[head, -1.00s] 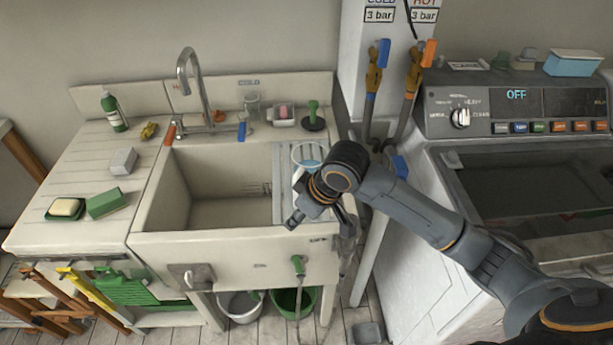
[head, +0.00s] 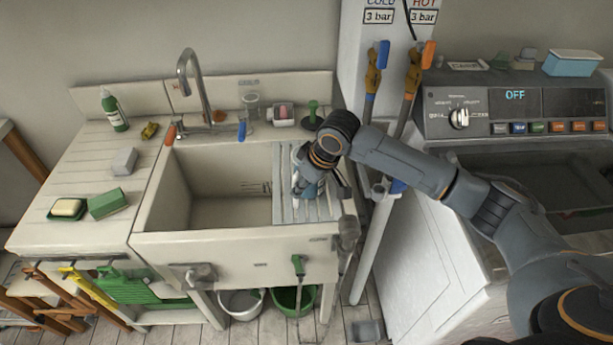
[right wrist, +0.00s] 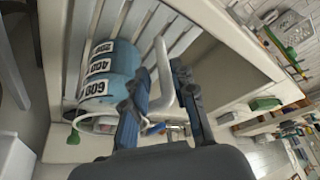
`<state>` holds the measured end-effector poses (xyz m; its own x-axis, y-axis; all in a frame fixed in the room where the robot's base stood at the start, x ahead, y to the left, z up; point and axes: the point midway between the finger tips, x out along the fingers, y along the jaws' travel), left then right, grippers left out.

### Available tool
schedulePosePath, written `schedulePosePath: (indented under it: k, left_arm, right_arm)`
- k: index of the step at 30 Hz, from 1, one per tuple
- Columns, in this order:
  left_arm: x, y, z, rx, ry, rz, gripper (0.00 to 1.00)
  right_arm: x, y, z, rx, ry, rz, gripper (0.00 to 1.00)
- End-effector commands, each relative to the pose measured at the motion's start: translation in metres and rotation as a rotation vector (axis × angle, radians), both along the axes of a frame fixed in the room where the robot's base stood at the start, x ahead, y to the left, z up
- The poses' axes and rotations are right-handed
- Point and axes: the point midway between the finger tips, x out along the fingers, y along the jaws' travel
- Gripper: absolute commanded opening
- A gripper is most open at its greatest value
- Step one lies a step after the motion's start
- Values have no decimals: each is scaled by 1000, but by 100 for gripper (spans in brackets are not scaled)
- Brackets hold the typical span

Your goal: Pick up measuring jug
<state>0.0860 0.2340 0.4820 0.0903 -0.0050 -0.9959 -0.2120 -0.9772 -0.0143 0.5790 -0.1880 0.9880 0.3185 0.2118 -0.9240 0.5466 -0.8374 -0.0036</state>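The measuring jug (right wrist: 122,62), marked 200, 400 and 600 with blue in it, stands on the ribbed drainer of the sink in the right wrist view. In the head view it is mostly hidden behind my right gripper (head: 320,188). In the right wrist view my right gripper (right wrist: 160,74) is open, its two fingers apart with the jug's white handle (right wrist: 164,82) showing between them. I cannot tell whether either finger touches the handle. My left gripper is in neither view.
The sink basin (head: 228,205) lies left of the drainer. A tap (head: 188,75), a clear glass (head: 251,103) and a green-handled plunger (head: 312,118) stand behind. The washing machine (head: 440,240) is to the right. Soap (head: 68,207) and sponges lie on the left counter.

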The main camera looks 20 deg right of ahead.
Motion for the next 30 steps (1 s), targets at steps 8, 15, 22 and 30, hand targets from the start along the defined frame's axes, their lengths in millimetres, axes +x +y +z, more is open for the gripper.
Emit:
schedulePosePath:
  k: [8,15,22,30]
  left_arm:
    - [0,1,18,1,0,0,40]
    - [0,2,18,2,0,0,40]
    - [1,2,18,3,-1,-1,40]
    - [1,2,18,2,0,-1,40]
  right_arm:
    - [9,10,-29,0,3,-1,26]
    - [15,14,-49,-1,-1,1,26]
    - [15,14,-49,-1,-1,1,14]
    - [15,14,-49,-1,-1,1,0]
